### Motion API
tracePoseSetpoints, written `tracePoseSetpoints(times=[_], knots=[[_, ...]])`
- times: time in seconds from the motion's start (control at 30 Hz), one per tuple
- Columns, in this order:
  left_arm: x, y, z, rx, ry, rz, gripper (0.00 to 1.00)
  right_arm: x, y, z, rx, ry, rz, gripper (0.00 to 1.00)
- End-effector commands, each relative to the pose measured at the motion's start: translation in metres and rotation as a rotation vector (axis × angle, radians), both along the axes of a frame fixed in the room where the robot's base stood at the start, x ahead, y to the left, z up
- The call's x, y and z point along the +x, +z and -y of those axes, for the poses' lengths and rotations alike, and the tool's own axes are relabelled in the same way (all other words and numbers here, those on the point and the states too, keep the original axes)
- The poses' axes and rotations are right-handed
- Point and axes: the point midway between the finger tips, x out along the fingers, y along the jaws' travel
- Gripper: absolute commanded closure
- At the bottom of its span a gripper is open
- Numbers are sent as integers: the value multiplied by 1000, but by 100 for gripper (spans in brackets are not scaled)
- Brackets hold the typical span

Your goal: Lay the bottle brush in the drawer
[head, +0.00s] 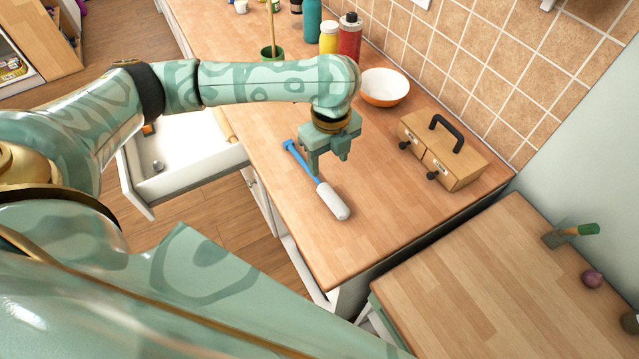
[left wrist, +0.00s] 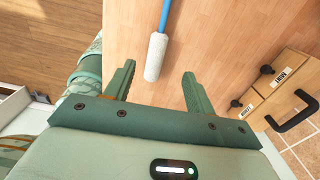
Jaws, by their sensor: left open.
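The bottle brush (head: 333,200) lies on the wooden counter, with a blue handle and a white head pointing toward the counter's front corner. My left gripper (head: 329,165) is open above the brush's handle, and part of the handle is hidden behind it. In the left wrist view the brush's white head (left wrist: 156,57) shows between the open fingers of my left gripper (left wrist: 159,76), with nothing held. The drawer (head: 190,172) is pulled open below the counter, left of the brush, white inside, partly hidden by my arm. My right gripper is not in view.
A wooden box with a black handle (head: 442,150) and an orange-white bowl (head: 384,87) stand near the tiled wall. A red bottle (head: 350,36) and a yellow bottle (head: 328,37) stand farther back. Small items lie in the drawer.

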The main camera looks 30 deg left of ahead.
Motion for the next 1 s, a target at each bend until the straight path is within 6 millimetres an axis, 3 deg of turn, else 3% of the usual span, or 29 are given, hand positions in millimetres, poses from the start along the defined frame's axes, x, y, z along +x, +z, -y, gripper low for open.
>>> tracePoseSetpoints(times=[0.03,0.2,0.47,0.7,0.97,1.0], knots=[[-1,-18,0,0,0,-4,45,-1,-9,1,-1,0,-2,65],[0,-49,0,0,1,-2,45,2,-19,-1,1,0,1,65],[-1,-66,-1,0,-1,0,45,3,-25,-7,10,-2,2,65],[-4,-106,-3,0,-1,0,45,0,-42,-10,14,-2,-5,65],[-4,-110,-4,1,-3,4,45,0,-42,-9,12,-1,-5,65],[-4,-110,-4,1,-3,4,53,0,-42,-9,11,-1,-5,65]])
